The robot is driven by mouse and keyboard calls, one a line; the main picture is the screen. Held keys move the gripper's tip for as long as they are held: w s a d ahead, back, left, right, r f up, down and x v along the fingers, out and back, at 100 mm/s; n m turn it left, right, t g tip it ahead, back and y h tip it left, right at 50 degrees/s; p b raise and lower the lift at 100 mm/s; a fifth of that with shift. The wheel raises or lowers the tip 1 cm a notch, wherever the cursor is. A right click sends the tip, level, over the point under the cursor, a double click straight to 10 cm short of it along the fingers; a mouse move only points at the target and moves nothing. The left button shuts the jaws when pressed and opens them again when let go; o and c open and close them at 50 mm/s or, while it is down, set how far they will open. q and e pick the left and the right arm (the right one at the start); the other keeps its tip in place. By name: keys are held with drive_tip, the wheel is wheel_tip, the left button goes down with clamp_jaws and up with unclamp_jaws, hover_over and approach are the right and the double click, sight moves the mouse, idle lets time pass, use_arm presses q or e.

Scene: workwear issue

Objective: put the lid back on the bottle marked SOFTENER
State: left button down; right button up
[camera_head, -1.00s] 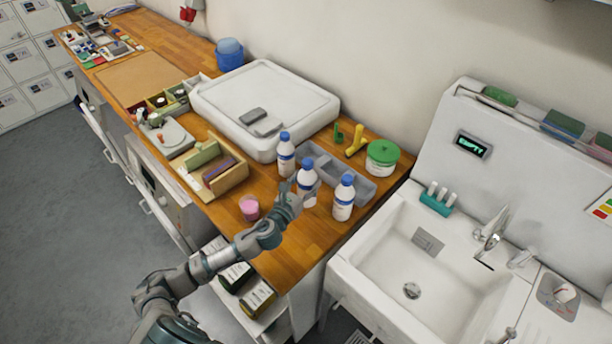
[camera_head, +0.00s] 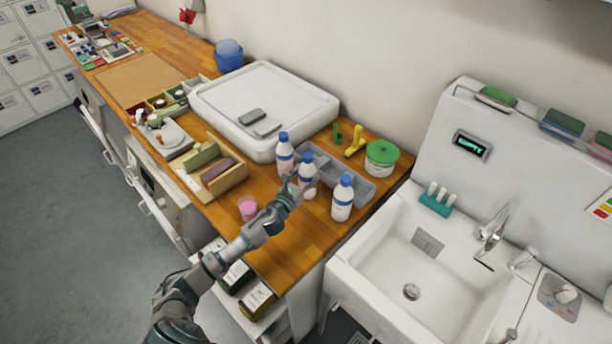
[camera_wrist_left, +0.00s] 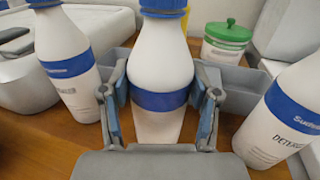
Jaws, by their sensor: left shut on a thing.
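Three white bottles with blue caps and blue bands show at the counter's near end: left bottle (camera_head: 284,160), middle bottle (camera_head: 307,166), right bottle (camera_head: 342,204). My left gripper (camera_head: 292,186) is shut on the middle bottle. In the left wrist view its fingers (camera_wrist_left: 160,108) press both sides of the middle bottle (camera_wrist_left: 158,62) at the blue band; no marking is readable on it. The right bottle (camera_wrist_left: 284,118) shows part of a word starting "DETER". The left bottle (camera_wrist_left: 66,68) has text I cannot fully read. No SOFTENER marking is legible. My right gripper is out of view.
A grey divided tray (camera_head: 352,184) lies just behind the bottles. A green-lidded tub (camera_head: 381,160) and a yellow item (camera_head: 355,141) stand beyond it. A pink cup (camera_head: 248,208) is left of my gripper. A sink (camera_head: 392,262) lies right of the counter.

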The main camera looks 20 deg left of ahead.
use_arm(q)
drive_tip(key=shift+d, duration=0.15)
drive_tip(key=shift+f, duration=0.1)
drive_tip(key=shift+c, duration=2)
unclamp_jaws()
drive_tip(key=shift+o, duration=0.7)
drive_tip(key=shift+s, duration=0.1)
drive_tip(key=s+a, duration=0.1)
drive_tip(key=s, duration=1)
drive_tip(key=shift+s+b, duration=0.3)
drive_tip(key=shift+s, duration=0.1)
drive_tip(key=shift+s+f, duration=0.1)
